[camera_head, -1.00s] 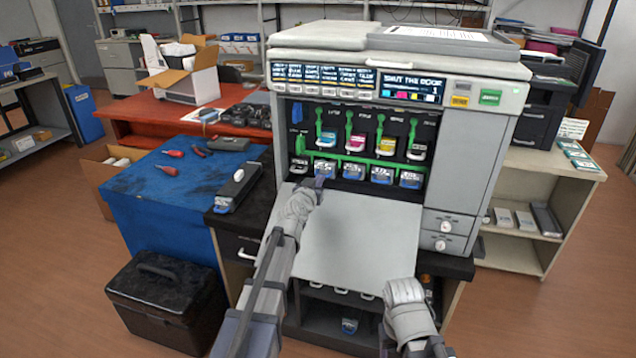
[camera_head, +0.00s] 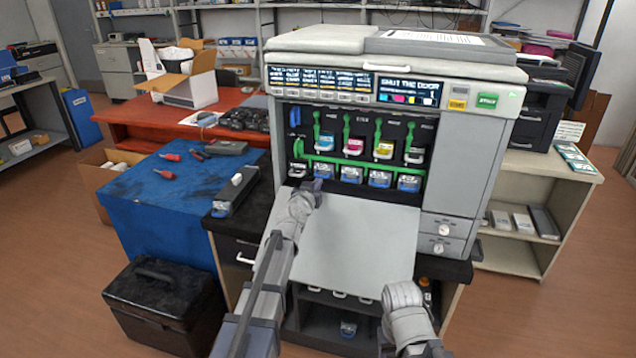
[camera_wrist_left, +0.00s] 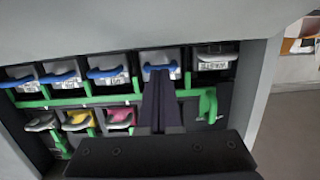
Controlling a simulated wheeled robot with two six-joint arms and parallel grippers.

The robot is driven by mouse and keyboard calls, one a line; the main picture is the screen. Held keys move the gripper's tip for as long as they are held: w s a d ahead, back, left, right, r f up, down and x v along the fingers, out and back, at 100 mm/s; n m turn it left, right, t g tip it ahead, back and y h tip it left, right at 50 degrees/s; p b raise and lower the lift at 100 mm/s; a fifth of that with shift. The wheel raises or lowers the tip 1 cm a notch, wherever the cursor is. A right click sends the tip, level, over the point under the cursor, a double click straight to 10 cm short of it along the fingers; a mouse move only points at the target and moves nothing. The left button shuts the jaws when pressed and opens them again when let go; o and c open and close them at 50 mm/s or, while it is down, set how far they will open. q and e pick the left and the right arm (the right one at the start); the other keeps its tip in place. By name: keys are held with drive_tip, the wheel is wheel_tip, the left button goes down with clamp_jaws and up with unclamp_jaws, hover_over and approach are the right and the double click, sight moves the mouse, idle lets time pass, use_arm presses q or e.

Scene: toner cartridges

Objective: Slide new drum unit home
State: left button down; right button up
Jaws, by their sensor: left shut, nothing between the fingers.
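The printer (camera_head: 462,160) stands with its front door (camera_head: 352,240) folded down. A row of drum units with blue handles sits in its lower bay, with a grey-handled unit (camera_head: 297,170) at the far left. My left gripper (camera_head: 317,186) is shut and empty, in front of the leftmost blue-handled drum unit (camera_head: 323,170). In the left wrist view, turned upside down, its closed fingers (camera_wrist_left: 160,84) point at that unit's blue handle (camera_wrist_left: 160,67); I cannot tell whether they touch. My right arm shows at the lower right, but its fingers do not.
A green bar (camera_head: 362,162) runs above the drum row, below colored toner cartridges with green levers. A grey cartridge-like unit (camera_head: 235,192) lies on the black surface left of the printer. The blue-topped table (camera_head: 135,190) holds red-handled tools. The display reads "SHUT THE DOOR".

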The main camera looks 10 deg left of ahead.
use_arm(q)
drive_tip(key=s, duration=0.7)
drive_tip(key=shift+s+a, duration=0.15)
drive_tip(key=shift+s, duration=0.1)
